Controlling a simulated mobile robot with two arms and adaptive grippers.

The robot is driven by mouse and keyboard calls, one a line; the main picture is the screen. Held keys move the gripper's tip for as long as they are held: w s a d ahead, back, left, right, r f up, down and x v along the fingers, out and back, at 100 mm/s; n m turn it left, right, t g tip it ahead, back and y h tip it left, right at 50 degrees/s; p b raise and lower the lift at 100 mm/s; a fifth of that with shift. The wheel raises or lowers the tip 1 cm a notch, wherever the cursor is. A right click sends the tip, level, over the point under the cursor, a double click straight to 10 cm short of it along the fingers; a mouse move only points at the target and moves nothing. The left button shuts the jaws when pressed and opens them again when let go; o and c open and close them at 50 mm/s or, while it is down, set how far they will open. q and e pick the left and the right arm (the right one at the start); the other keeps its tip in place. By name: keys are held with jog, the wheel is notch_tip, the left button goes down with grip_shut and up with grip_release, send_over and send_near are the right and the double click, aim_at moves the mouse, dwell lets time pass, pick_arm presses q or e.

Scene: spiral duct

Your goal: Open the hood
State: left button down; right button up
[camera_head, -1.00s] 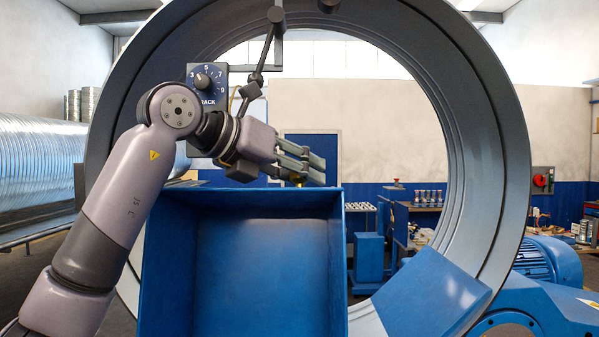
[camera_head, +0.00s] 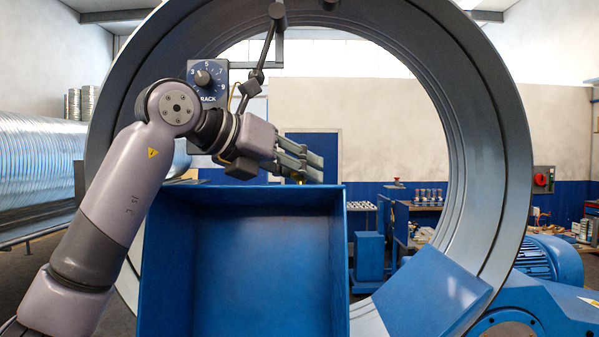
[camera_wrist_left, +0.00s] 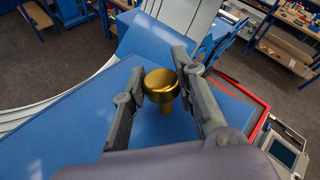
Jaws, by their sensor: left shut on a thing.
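The hood appears to be the large blue box-like cover (camera_head: 345,250) in the lower middle of the head view, with its hollow side facing me. A brass knob (camera_wrist_left: 161,88) stands on a blue surface (camera_wrist_left: 75,125) in the left wrist view. My left gripper (camera_head: 312,168) is at the hood's top edge, reaching in from the left. In the left wrist view, its two dark fingers (camera_wrist_left: 157,90) are on either side of the knob and closed on it. In the head view the knob is mostly hidden by the fingers. My right gripper is in neither view.
A large grey ring (camera_head: 505,150) stands around and behind the hood. A dial box (camera_head: 207,78) and jointed rods (camera_head: 262,60) hang close above my left wrist. A blue motor (camera_head: 547,262) is at the lower right, and a silver spiral duct (camera_head: 40,165) lies at the left.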

pick_arm(q)
jog(key=s+f+m+t+h+b, duration=0.1)
jog(key=s+f+m+t+b, duration=0.1)
jog(key=s+b, duration=1)
jog(key=shift+s+f+t+b, duration=0.4)
jog(key=shift+f+b, duration=0.35)
jog(key=shift+b, duration=0.5)
jog(key=c, duration=1.7)
grip_release()
jog(key=o, duration=0.4)
jog(key=shift+d, duration=0.15)
